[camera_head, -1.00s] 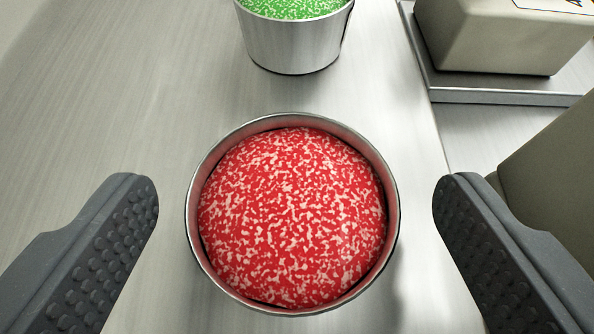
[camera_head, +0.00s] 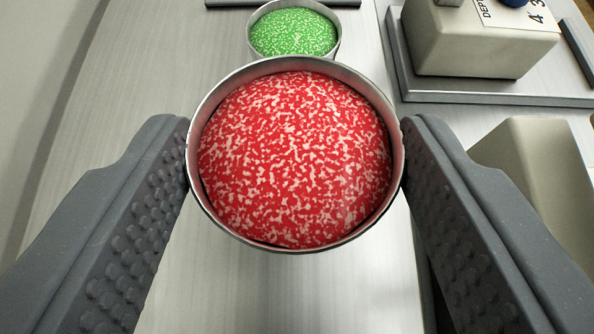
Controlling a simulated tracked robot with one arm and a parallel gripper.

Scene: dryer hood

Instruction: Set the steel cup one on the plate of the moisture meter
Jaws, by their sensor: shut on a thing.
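A steel cup (camera_head: 199,207) filled with a domed red and white speckled load (camera_head: 294,160) is in the middle of the view. My gripper (camera_head: 295,155) is shut on it, with one dark studded finger against each side of the rim. The cup looks lifted above the metal surface. The cup's lower wall is mostly hidden below its rim. I cannot pick out the moisture meter's plate with certainty.
A second steel cup with a green speckled load (camera_head: 293,32) stands behind on the metal bench (camera_head: 130,90). A beige device (camera_head: 478,42) with a label sits on a grey-edged base (camera_head: 495,97) at the upper right. Another beige block (camera_head: 535,175) is at the right.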

